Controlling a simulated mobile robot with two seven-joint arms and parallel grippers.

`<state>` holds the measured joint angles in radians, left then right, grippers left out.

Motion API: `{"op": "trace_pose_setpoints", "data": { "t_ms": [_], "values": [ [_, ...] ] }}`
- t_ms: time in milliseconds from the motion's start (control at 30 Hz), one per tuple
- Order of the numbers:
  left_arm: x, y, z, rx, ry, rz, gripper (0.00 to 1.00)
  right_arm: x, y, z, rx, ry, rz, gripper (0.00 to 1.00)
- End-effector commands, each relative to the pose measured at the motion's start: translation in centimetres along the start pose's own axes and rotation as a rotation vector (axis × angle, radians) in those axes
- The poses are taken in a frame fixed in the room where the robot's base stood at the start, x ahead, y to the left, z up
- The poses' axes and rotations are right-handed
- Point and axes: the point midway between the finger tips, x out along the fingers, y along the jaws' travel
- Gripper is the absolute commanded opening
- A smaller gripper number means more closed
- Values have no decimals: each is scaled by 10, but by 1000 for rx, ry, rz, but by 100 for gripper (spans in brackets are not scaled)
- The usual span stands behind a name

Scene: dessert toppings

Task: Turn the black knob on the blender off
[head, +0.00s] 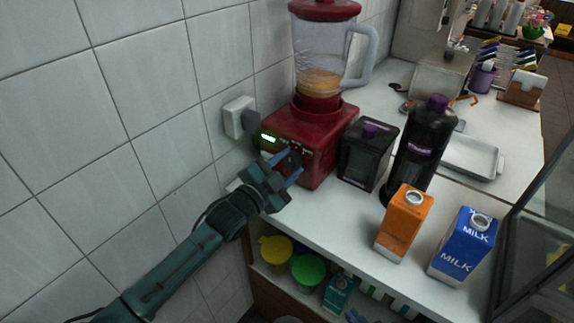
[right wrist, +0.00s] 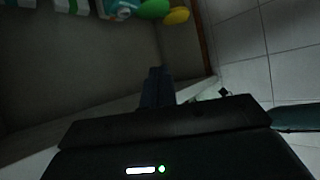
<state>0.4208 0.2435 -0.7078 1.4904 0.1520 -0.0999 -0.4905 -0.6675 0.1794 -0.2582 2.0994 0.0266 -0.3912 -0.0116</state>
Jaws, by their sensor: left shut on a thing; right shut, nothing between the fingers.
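The red blender (head: 325,135) stands on the counter against the tiled wall, with a clear jug holding something tan. My right gripper (right wrist: 157,87) shows in the right wrist view, fingers together and empty, below the counter near the shelf.
A black container (head: 367,155), a dark bottle (head: 424,145), an orange carton (head: 404,225) and a blue milk carton (head: 463,248) stand right of the blender. A wall plug (head: 239,118) is close on the left. Yellow (head: 276,249) and green (head: 308,269) items sit on the shelf below.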

Motion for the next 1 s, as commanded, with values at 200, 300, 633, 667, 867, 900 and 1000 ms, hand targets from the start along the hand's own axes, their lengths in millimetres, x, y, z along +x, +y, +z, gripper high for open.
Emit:
{"op": "trace_pose_setpoints", "data": {
  "t_ms": [200,300,633,667,867,900,1000],
  "values": [
    [0,0,0,0,0,0,15,0,0,0,-2,-1,-1,0],
    [0,0,0,-5,-1,0,15,0,0,0,-2,-1,-1,0],
    [0,-1,-1,-130,0,0,15,-3,0,-4,-1,-6,1,0],
    [0,-1,-1,-151,0,0,15,-4,0,-4,0,-7,2,0],
    [0,-1,0,-311,-2,0,15,-4,2,-1,11,-24,11,0],
    [0,-1,0,-345,-1,0,15,-5,2,0,13,-27,12,0],
    [0,-1,0,-425,-1,0,15,-5,2,-1,15,-30,15,0]
  ]
}}
